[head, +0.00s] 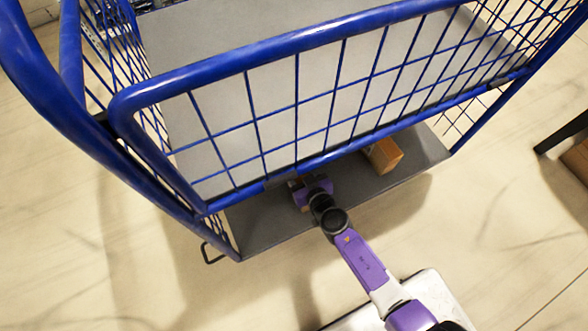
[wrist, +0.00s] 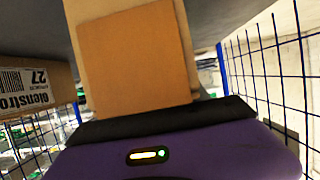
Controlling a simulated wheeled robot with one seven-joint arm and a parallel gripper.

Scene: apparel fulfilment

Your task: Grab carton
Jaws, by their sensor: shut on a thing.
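A brown carton (wrist: 137,55) fills the upper middle of the wrist view, right in front of my gripper's dark front edge. My gripper (head: 309,187) reaches under the blue front rail of the cage trolley, at the grey deck. It is shut on this carton, which is mostly hidden by the gripper and rail in the head view. A second carton (head: 383,154) sits to the right on the deck, apart from my gripper. A carton with a printed label (wrist: 35,87) shows at the left of the wrist view.
The blue mesh cage trolley (head: 250,58) surrounds the grey deck (head: 268,218), with its rail and front mesh close above my arm. Mesh also shows at the right of the wrist view (wrist: 262,65). A dark-legged piece of furniture (head: 565,134) stands at right. The floor in front is clear.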

